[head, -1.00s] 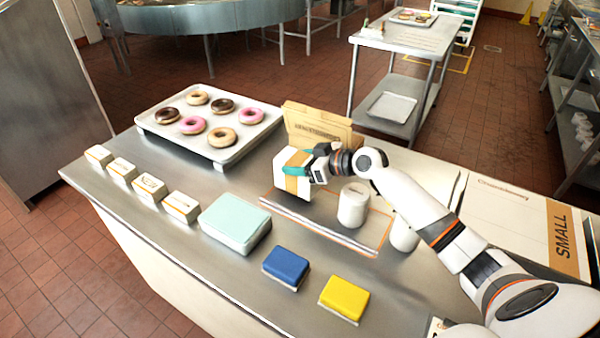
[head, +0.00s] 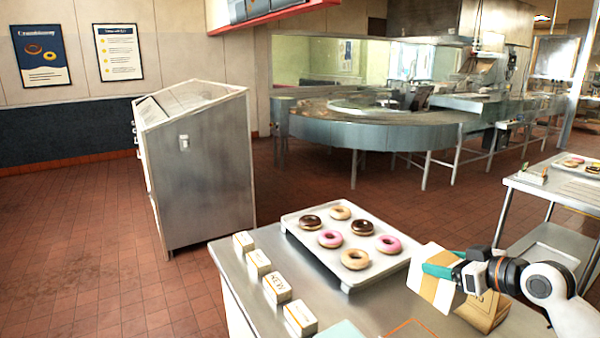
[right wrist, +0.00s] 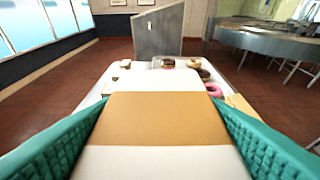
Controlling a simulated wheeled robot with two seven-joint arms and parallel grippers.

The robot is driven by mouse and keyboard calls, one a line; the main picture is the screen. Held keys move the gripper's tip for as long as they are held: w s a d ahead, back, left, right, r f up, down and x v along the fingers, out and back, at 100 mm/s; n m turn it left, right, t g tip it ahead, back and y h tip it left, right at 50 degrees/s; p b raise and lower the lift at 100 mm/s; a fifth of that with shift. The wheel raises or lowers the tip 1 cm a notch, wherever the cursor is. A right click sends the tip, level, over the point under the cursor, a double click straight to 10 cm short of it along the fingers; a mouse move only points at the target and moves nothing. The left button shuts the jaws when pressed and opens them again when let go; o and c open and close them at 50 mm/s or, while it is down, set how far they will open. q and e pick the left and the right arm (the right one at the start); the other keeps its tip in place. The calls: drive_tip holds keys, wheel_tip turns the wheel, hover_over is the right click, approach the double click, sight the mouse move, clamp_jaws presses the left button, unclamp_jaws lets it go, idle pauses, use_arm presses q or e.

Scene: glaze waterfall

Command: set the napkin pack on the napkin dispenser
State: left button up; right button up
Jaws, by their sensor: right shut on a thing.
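The napkin pack (head: 430,292) is a white block with a tan band. My right gripper (head: 440,271) is shut on it and holds it beside the donut tray's right end. In the right wrist view the pack (right wrist: 155,120) fills the lower middle between the teal fingers. I cannot pick out a napkin dispenser for certain in these frames. My left gripper is not in view.
The donut tray (head: 347,279) stands on the steel counter (head: 243,287). Several small labelled boxes (head: 276,288) line its left side. A tan cardboard piece (head: 485,312) is right of the pack. A grey steel cabinet (head: 200,170) stands on the floor behind.

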sight(414, 285)
drive_tip(key=a+f, duration=0.1)
drive_tip(key=a, duration=0.1)
drive_tip(key=s+a+f, duration=0.1)
drive_tip(key=a, duration=0.1)
drive_tip(key=s+a+f+b, duration=0.1)
drive_tip(key=a, duration=0.2)
drive_tip(key=shift+s+f, duration=0.1)
drive_tip(key=shift+f, duration=0.2)
drive_tip(key=s+a+r+m+t+h+b, duration=0.1)
drive_tip(key=s+a+r+m+h+b, duration=0.1)
drive_tip(key=s+m+h, duration=0.4)
drive_tip(key=s+a+r, duration=0.1)
drive_tip(key=s+a, duration=0.1)
drive_tip(key=shift+a+r+t+h, duration=0.3)
drive_tip(key=shift+t+h, duration=0.1)
